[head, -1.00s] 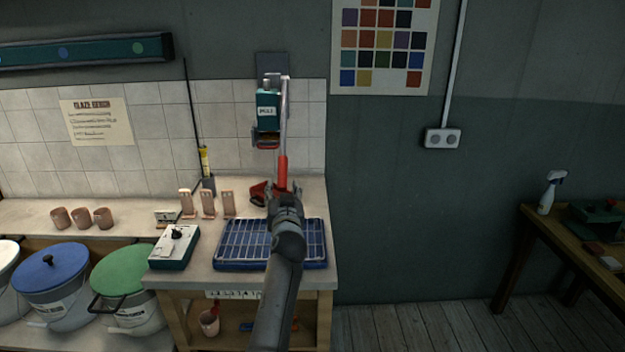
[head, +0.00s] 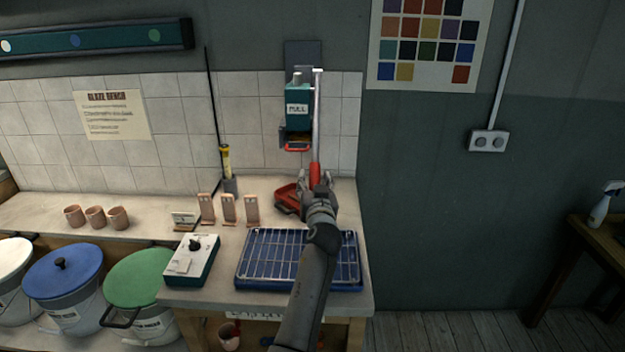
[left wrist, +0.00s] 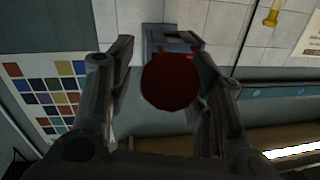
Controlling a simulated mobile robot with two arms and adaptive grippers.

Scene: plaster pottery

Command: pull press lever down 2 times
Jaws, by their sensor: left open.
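The wall press has a teal body (head: 298,115) labelled PULL. Its lever (head: 317,125) is a metal rod hanging on the right side, with a red handle (head: 315,172) at its lower end. My left gripper (head: 318,192) is at the handle's lower end in the head view and partly hides it. In the left wrist view, the handle's round red end (left wrist: 170,82) shows between the two open fingers, with a gap to the left finger; contact on the right is unclear. My right gripper is in neither view.
A blue tray with a wire rack (head: 255,275) lies on the bench below my arm. A teal control box (head: 192,262), several small clay pieces and a red object (head: 287,198) stand nearby. Lidded buckets (head: 65,275) are at lower left.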

